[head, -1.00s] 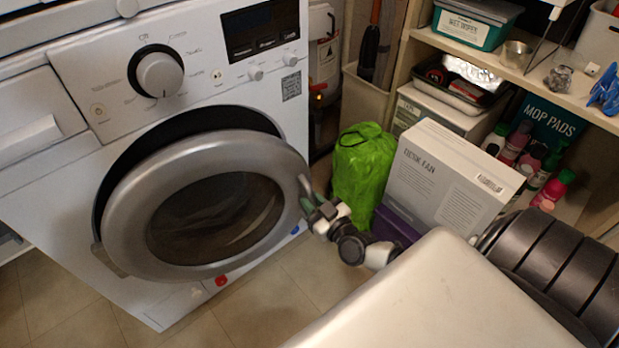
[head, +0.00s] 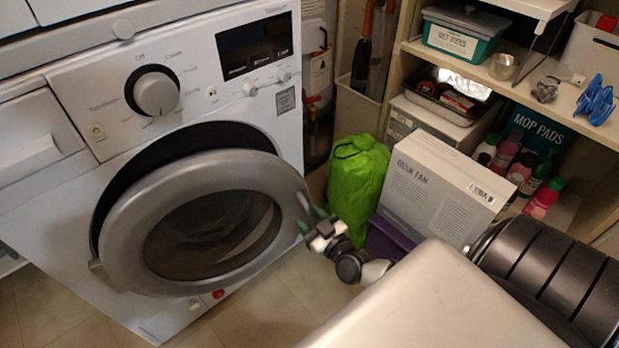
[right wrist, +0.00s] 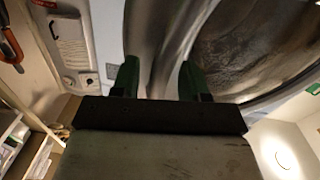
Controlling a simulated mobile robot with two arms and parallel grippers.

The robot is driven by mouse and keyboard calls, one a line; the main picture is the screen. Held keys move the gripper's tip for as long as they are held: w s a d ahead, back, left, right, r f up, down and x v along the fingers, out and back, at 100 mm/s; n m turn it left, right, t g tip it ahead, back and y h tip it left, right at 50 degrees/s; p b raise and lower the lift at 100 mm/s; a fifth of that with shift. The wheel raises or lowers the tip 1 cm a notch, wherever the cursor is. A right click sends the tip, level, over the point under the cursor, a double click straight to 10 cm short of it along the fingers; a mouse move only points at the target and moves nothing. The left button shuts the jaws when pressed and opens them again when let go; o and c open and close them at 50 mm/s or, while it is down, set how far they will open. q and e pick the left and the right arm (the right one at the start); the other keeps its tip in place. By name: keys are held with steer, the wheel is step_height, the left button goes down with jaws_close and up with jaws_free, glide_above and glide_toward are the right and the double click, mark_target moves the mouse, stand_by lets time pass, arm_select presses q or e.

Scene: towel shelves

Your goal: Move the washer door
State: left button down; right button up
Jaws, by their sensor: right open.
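The washer door (head: 125,225) is a round silver-grey ring with a dark glass window. It stands partly open, with a dark gap along its top and left between it and the white washer (head: 60,200). My right gripper (head: 308,218) is at the door's right edge, its green fingertips close to the rim. In the right wrist view the two green fingers of the gripper (right wrist: 157,75) are apart, with the door rim (right wrist: 160,35) just beyond and between them. I cannot tell whether they touch it. My left gripper is not in view.
A green bag (head: 357,180) and a white desk fan box (head: 440,195) stand on the floor right of the washer. A shelf (head: 545,100) with bottles and bins is at the right. Tiled floor (head: 265,310) is bare before the washer.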

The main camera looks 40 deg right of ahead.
steer(key=s+p, duration=0.1)
steer(key=s, duration=0.3)
steer(key=shift+s, duration=0.35)
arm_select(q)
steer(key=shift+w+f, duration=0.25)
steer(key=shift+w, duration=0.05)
arm_select(e)
steer(key=s, duration=0.3)
steer(key=shift+d, duration=0.15)
steer(key=shift+w, duration=0.1)
